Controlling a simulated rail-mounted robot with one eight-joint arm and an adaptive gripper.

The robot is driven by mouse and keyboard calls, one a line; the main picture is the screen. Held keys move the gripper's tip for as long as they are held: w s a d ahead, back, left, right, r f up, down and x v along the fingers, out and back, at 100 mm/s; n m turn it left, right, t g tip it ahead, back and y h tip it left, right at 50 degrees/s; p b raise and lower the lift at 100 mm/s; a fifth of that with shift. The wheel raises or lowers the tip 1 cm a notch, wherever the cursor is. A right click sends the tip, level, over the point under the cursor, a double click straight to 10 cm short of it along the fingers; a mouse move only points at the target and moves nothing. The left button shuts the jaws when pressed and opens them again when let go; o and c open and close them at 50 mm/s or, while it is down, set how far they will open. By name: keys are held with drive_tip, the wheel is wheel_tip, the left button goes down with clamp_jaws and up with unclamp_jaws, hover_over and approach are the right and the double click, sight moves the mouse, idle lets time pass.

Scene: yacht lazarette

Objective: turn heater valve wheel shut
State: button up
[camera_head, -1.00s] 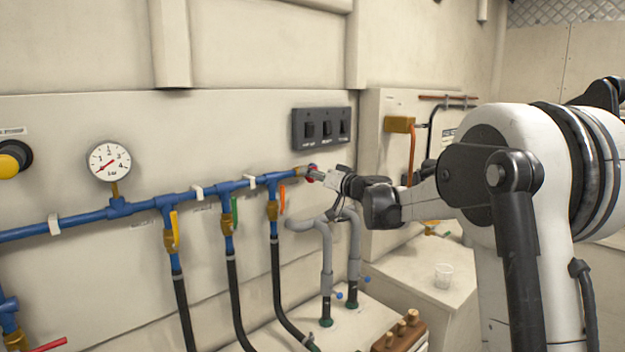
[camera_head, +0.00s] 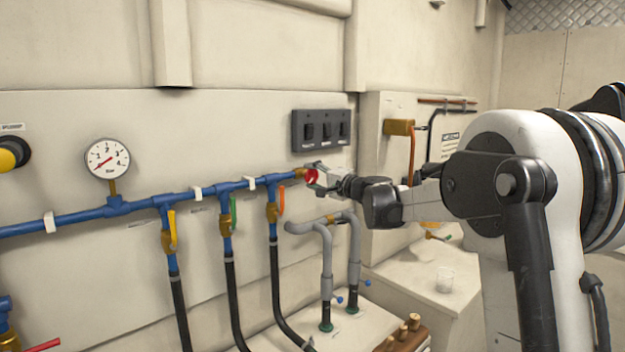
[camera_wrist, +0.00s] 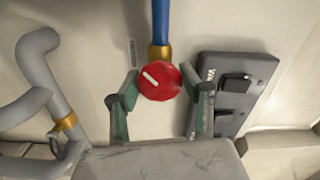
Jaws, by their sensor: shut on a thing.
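The heater valve wheel (camera_head: 311,176) is red and round and sits at the right end of the blue pipe on a brass fitting. In the wrist view the wheel (camera_wrist: 160,84) faces me, with a short white mark slanting on it. My gripper (camera_head: 319,178) is at the wheel, with its two fingers on opposite sides of the rim. In the wrist view my gripper (camera_wrist: 161,92) is shut on the wheel, and the fingers hide little of its face.
A black switch panel (camera_head: 321,130) is on the wall just above the wheel. Grey hoses (camera_head: 326,245) rise below it. A pressure gauge (camera_head: 108,159) and yellow, green and orange lever valves sit along the blue pipe (camera_head: 150,203) to the left.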

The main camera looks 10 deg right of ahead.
drive_tip(key=m+b, duration=0.1)
drive_tip(key=m, duration=0.6)
drive_tip(key=shift+f, duration=0.1)
drive_tip(key=m, duration=0.6)
drive_tip(key=shift+m, duration=0.3)
drive_tip(key=m, duration=0.6)
drive_tip(key=shift+s+a+b, duration=0.1)
drive_tip(key=shift+b, duration=0.25)
drive_tip(key=m, duration=0.7)
drive_tip(key=o, duration=1.2)
drive_tip(key=v, duration=1.2)
